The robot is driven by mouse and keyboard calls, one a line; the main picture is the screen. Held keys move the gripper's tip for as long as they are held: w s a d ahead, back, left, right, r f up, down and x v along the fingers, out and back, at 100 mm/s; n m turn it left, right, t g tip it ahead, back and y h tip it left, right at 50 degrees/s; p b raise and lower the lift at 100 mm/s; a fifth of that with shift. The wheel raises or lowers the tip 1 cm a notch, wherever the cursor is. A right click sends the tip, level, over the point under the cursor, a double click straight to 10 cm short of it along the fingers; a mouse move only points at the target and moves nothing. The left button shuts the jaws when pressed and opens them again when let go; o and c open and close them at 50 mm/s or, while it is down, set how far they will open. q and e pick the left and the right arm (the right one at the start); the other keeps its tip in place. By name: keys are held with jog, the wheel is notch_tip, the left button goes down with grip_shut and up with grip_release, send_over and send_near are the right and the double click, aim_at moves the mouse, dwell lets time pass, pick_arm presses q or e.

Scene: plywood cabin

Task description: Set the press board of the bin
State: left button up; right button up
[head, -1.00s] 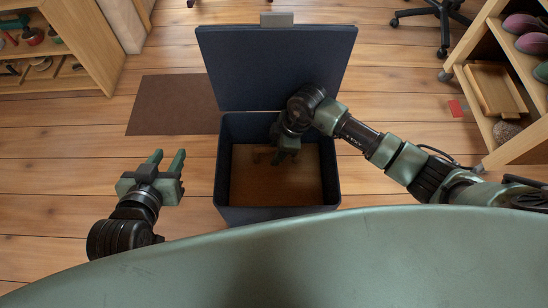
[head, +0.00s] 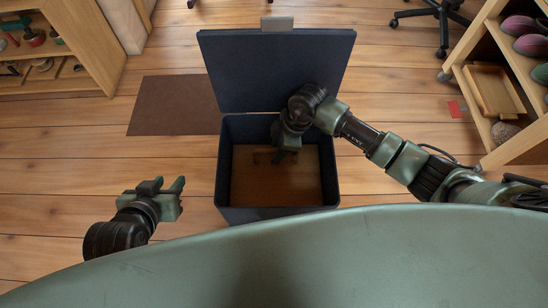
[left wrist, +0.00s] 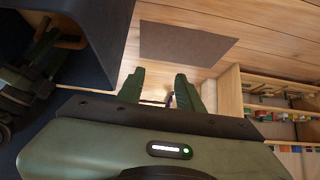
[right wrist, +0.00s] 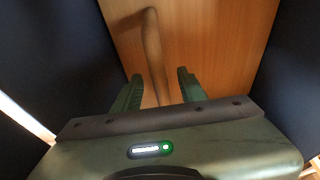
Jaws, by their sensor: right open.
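The dark bin (head: 226,180) stands on the floor with its lid (head: 278,70) open behind it. The brown wooden press board (head: 275,190) lies inside it, low down, with a bar handle (right wrist: 152,50) on it. My right gripper (head: 286,150) reaches down into the bin. In the right wrist view the gripper (right wrist: 160,88) is open, and the handle runs between its fingers, nearer the left one. Whether it touches is unclear. My left gripper (head: 166,186) is open and empty, left of the bin; its fingers also show in the left wrist view (left wrist: 160,90).
A brown mat (head: 172,104) lies on the floor left of the bin. Shelves stand at the back left (head: 85,45) and right (head: 530,140). A wheeled chair base (head: 440,20) is at the back right. Floor around the bin is mostly clear.

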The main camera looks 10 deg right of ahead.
jog(key=shift+d+r+p, duration=0.15)
jog(key=shift+r+p, duration=0.25)
jog(key=shift+p, duration=0.05)
jog(key=shift+r+p, duration=0.3)
jog(key=shift+p, duration=0.05)
jog(key=shift+d+r+p, duration=0.2)
jog(key=shift+r+p, duration=0.35)
jog(key=shift+p, duration=0.1)
pick_arm(q)
jog(key=s+a+f+g+y+p, duration=0.1)
jog(key=s+a+f+g+p, duration=0.15)
jog(key=s+g, duration=0.45)
pick_arm(e)
jog(key=shift+s+d+r+b, duration=0.1)
jog(key=shift+d+r+b, duration=0.1)
jog(key=shift+r+b, duration=0.35)
jog(key=shift+r, duration=0.1)
jog(key=shift+d+r+p, duration=0.1)
jog(key=shift+r+p, duration=0.1)
jog(key=shift+p, duration=0.15)
jog(key=shift+d+r+p, duration=0.1)
jog(key=shift+r+p, duration=0.2)
jog(key=shift+p, duration=0.1)
pick_arm(q)
notch_tip(320, 180, down, 10)
jog(key=s+t+p, duration=0.1)
jog(key=shift+f, duration=0.15)
pick_arm(e)
jog(key=shift+d+r, duration=0.15)
jog(key=shift+r, duration=0.35)
